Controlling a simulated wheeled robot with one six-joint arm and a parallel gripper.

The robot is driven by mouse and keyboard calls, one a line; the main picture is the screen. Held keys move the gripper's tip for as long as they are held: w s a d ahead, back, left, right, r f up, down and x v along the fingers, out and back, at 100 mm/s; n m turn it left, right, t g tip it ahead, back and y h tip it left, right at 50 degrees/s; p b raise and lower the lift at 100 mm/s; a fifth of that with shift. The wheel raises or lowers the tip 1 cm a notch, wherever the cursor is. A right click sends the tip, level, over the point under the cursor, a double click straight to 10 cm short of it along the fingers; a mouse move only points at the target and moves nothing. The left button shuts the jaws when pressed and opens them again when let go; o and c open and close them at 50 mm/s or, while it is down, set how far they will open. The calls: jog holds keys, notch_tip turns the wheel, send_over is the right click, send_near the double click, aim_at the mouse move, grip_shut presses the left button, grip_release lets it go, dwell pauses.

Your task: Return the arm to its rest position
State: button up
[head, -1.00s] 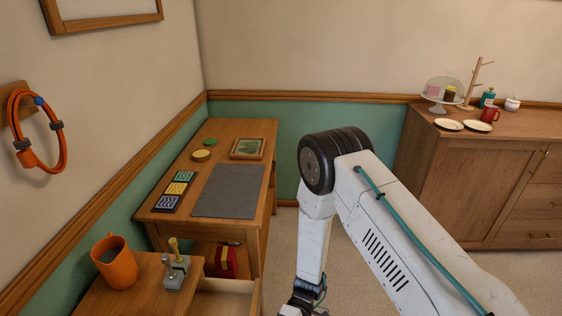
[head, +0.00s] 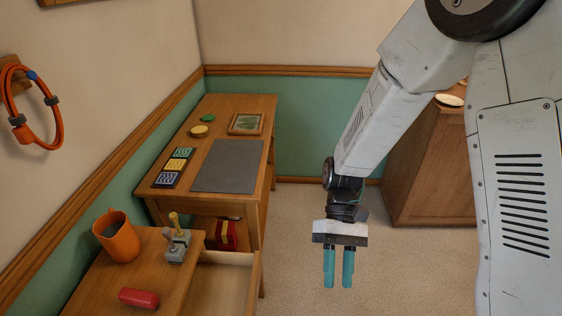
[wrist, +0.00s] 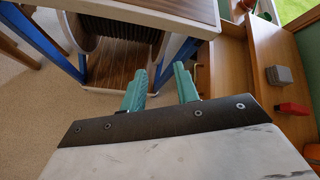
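My gripper (head: 338,268) hangs pointing down over the bare carpet, to the right of the desk and its open drawer. Its two teal fingers are apart with nothing between them. In the wrist view my gripper (wrist: 160,88) also shows its fingers apart and empty. My arm rises from the gripper to the upper right of the head view.
A wooden desk (head: 212,107) bears a grey mat (head: 229,166). A nearer cabinet has an open drawer (head: 226,285), an orange mug (head: 117,237) and a red block (head: 138,298). A sideboard (head: 432,165) stands right. Carpet between is clear.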

jog(key=s+d+r+m+t, duration=0.2)
jog(key=d+r+t, duration=0.4)
jog(key=r, duration=0.5)
jog(key=s+d+r+m+t+h, duration=0.1)
jog(key=s+d+r+m+t, duration=0.1)
jog(key=s+d+r+t, duration=0.3)
jog(key=d+r+t, duration=0.1)
jog(key=d+r, duration=0.3)
jog(key=r, duration=0.2)
jog(key=shift+m, duration=0.3)
jog(key=shift+s, duration=0.15)
